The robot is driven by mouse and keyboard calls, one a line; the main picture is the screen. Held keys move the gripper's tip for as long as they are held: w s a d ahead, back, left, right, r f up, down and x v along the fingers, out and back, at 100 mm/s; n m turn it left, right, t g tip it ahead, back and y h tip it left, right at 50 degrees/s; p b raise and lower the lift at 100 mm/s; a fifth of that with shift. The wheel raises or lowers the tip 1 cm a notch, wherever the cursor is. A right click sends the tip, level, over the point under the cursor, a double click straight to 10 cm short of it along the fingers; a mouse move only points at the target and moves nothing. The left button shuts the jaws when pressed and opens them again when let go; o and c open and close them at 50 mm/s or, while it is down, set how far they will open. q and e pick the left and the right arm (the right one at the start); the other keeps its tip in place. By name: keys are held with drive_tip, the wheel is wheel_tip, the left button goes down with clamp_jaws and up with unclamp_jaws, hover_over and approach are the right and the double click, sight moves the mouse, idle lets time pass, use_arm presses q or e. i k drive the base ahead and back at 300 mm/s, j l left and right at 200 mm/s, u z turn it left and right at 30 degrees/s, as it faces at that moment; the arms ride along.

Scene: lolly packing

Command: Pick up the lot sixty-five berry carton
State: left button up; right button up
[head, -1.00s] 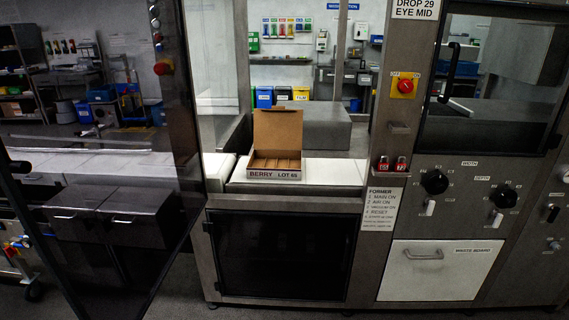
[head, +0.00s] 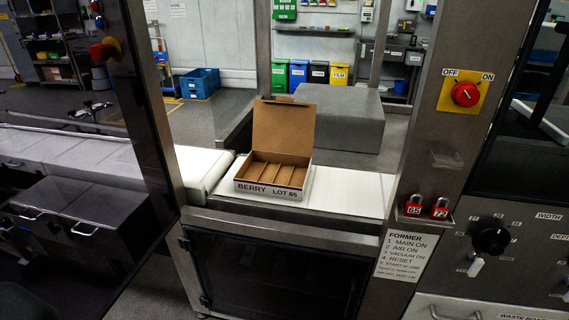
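The berry carton (head: 271,190) sits upright on a white conveyor surface (head: 345,190) inside the machine opening. Its front label reads "BERRY LOT 65". Its brown lid (head: 283,128) stands open at the back, and the inside shows empty brown compartments. Neither of my grippers is in the head view.
Steel posts frame the opening, with a dark door (head: 150,110) on the left. A control panel on the right has a red OFF/ON switch (head: 465,94). Two red padlocks (head: 427,207) marked 65 and 72 sit on a ledge. A grey block (head: 340,118) stands behind the conveyor.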

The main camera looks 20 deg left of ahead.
sight(280, 175)
drive_tip(key=i+l, duration=0.1)
drive_tip(key=i, duration=0.35)
drive_tip(key=i+l, duration=0.15)
drive_tip(key=i, duration=0.3)
